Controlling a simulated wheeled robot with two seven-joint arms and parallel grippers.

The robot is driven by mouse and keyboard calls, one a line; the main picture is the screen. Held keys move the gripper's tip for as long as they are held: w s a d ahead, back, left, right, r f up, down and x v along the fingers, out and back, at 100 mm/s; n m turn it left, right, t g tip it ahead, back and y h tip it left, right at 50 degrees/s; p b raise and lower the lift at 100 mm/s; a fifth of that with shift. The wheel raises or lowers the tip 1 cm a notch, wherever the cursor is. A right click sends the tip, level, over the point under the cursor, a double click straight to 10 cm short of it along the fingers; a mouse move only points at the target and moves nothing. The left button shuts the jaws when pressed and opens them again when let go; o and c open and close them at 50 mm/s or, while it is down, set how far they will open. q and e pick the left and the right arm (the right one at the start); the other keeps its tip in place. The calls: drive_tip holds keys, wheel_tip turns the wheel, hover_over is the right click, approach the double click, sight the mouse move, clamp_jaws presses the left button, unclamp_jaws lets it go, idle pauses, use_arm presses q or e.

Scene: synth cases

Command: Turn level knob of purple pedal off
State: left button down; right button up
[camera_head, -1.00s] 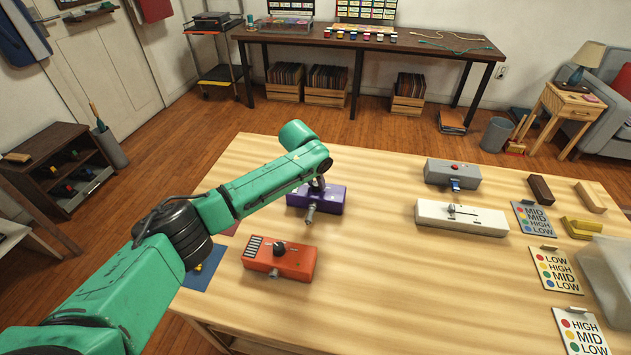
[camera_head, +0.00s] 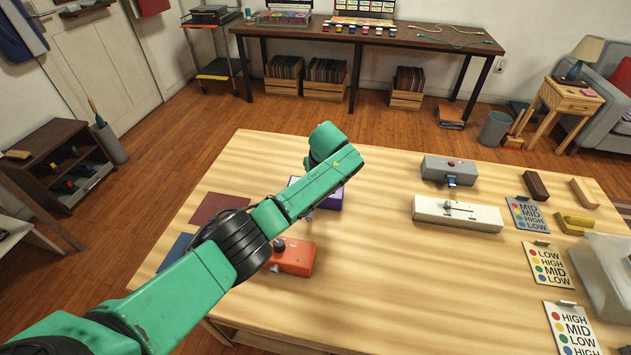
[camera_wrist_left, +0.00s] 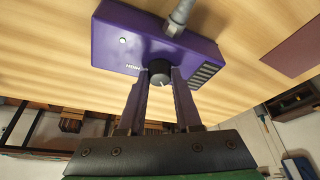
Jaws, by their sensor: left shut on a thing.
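The purple pedal (camera_head: 332,196) lies on the wooden table, mostly hidden behind my left arm in the head view. In the left wrist view the purple pedal (camera_wrist_left: 130,40) shows a dark round knob (camera_wrist_left: 160,73) with a light pointer mark, some white lettering, a row of slots and a grey plug. My left gripper (camera_wrist_left: 160,80) is shut on this knob, one finger on each side of it. The head view hides the fingers behind the arm. My right gripper is in neither view.
An orange pedal (camera_head: 295,258) sits just in front, partly under my left arm. A grey pedal (camera_head: 450,170) and a white pedal (camera_head: 455,213) lie to the right. Label cards (camera_head: 527,213), blocks and a clear bin (camera_head: 605,275) line the right side. The table's middle front is clear.

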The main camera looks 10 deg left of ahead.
use_arm(q)
drive_tip(key=shift+d+f+n+y+b, duration=0.1)
drive_tip(key=shift+f+n+y+b, duration=0.15)
drive_tip(key=shift+n+b, duration=0.8)
drive_tip(key=shift+w+r+n+g+y+b, duration=0.1)
drive_tip(key=shift+r+n+g+y+b, duration=0.2)
drive_tip(key=shift+n+b, duration=0.25)
drive_tip(key=c, duration=0.6)
unclamp_jaws()
